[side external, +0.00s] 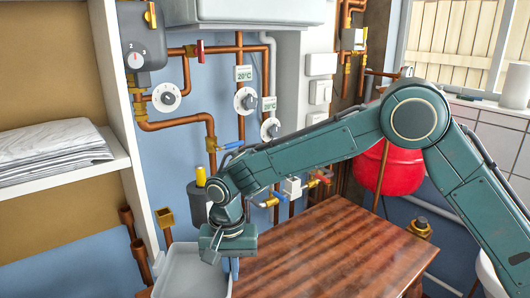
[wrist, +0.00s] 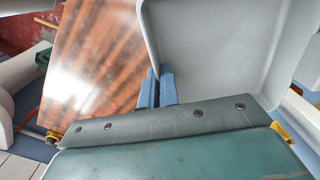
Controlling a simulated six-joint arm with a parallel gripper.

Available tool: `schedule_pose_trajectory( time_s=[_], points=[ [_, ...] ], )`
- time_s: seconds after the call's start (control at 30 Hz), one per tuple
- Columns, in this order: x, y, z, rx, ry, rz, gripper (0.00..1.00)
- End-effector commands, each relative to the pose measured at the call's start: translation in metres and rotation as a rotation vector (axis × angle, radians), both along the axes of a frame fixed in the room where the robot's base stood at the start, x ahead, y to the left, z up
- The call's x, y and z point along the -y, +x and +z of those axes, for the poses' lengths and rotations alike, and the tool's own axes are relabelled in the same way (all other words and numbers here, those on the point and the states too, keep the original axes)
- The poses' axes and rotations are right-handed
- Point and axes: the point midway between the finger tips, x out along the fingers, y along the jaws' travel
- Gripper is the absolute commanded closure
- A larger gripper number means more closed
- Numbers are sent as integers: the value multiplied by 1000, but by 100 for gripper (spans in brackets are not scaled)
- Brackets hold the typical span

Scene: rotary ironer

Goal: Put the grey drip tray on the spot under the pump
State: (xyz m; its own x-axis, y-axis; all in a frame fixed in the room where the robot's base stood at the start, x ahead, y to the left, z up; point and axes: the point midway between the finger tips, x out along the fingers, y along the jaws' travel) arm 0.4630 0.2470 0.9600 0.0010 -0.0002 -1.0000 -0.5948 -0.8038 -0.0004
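The grey drip tray (side external: 187,278) is a shallow, light grey tray with raised walls, at the left end of the wooden table in the side view. In the wrist view the tray (wrist: 215,45) fills the upper right. My gripper (side external: 228,266) points down at the tray's right side. In the wrist view its blue fingers (wrist: 158,88) sit close together on either side of the tray's wall, shut on it. The tray's underside is hidden, so I cannot tell whether it touches the table. I cannot clearly make out the pump or the spot under it.
The wooden table top (side external: 330,245) is bare to the right of the tray. Copper pipes (side external: 180,125) with valves and gauges line the blue wall behind. A red vessel (side external: 390,170) stands behind my arm. A shelf with folded cloth (side external: 50,150) is at left.

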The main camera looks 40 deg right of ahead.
Motion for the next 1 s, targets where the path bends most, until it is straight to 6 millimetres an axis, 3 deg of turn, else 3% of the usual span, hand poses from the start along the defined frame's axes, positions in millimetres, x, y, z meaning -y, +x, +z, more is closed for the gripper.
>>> schedule_pose_trajectory(
  time_s=[0.7, 1.0],
  points=[
    [-55, -4, -12, 1, 2, -695, 100],
    [-70, -7, -16, 1, 2, -894, 100]
  ],
)
